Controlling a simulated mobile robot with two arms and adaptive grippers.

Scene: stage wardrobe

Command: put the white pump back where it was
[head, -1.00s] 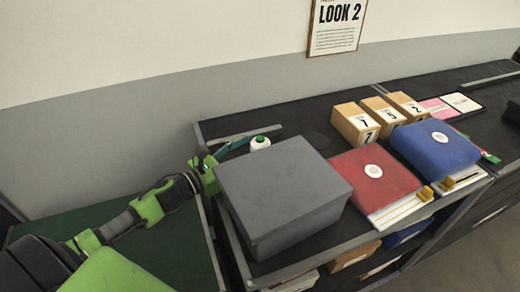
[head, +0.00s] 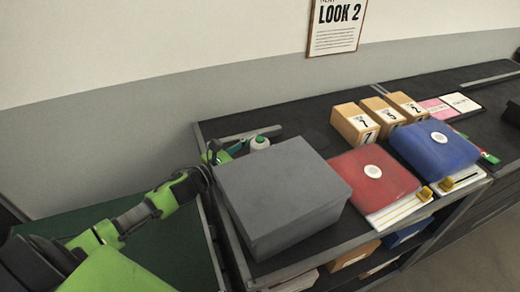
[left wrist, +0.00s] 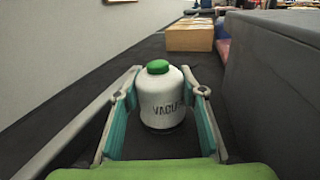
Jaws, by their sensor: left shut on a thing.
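The white pump (left wrist: 162,98) is a rounded white bottle with a green cap and dark lettering, partly read as "VACU". It is upright, low over or on the dark counter; I cannot tell if its base touches. My left gripper (left wrist: 166,92) is shut on its body, one teal-lined finger on each side. In the head view the pump (head: 260,143) shows behind the grey box, which hides its lower part. My left gripper (head: 242,147) is partly hidden there too. A dark round mark (head: 315,140) lies on the counter right of the pump. My right gripper is not in view.
The big grey box (head: 280,185) stands close in front of the pump. The wall runs behind. The counter (head: 300,125) between pump and tan boxes is clear.

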